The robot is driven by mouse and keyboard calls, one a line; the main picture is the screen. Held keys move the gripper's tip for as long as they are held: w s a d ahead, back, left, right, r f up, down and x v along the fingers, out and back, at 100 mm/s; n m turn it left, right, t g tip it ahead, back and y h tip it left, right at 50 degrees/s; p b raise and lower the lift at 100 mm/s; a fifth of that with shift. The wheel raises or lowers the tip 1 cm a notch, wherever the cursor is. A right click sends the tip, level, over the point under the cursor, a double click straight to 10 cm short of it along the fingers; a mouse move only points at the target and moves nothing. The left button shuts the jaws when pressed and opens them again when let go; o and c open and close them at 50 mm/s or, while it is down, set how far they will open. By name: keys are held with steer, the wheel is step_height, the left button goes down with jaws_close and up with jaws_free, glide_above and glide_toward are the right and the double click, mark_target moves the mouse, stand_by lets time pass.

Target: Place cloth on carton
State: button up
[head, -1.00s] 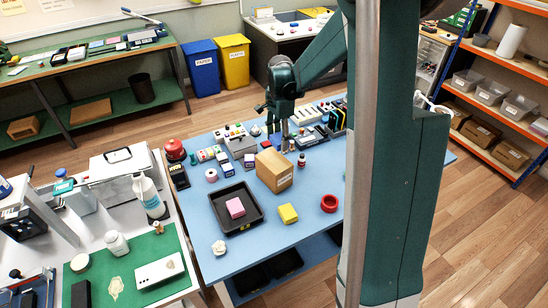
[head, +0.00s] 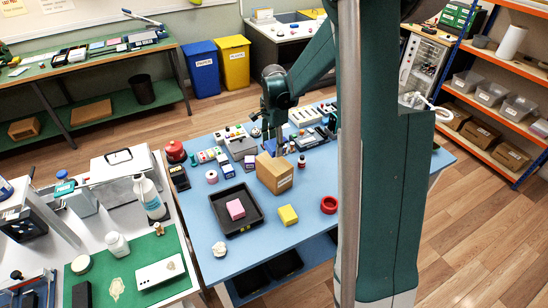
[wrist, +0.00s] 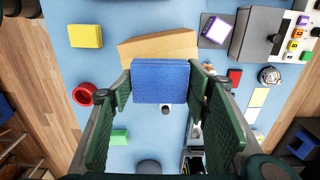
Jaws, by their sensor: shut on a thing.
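My gripper (wrist: 160,88) is shut on a folded blue cloth (wrist: 161,75), with one green finger at each side of it in the wrist view. The cloth also shows in the head view as a small blue patch (head: 270,147), partly covered by the gripper. The brown cardboard carton (head: 275,174) stands on the blue table, just below the gripper in the head view. In the wrist view the carton (wrist: 158,46) lies behind the cloth's upper edge, partly hidden. The cloth is held above table level; I cannot tell whether it touches the carton.
A black tray (head: 256,226) with a pink block (head: 236,209), a yellow block (head: 288,215) and a red ring (head: 329,204) lie around the carton on the blue table (head: 310,230). A small bottle (head: 301,161) stands right of it. Several small items crowd the table's far side.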

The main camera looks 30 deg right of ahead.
mark_target(274, 162)
steer(key=shift+f, duration=1.3)
steer(key=shift+f, duration=0.15)
steer(key=shift+f, duration=1.75)
steer(key=shift+f, duration=0.1)
steer(key=o, duration=0.7)
steer(key=shift+o, duration=0.3)
step_height(274, 162, up, 12)
steer(key=shift+r, duration=0.15)
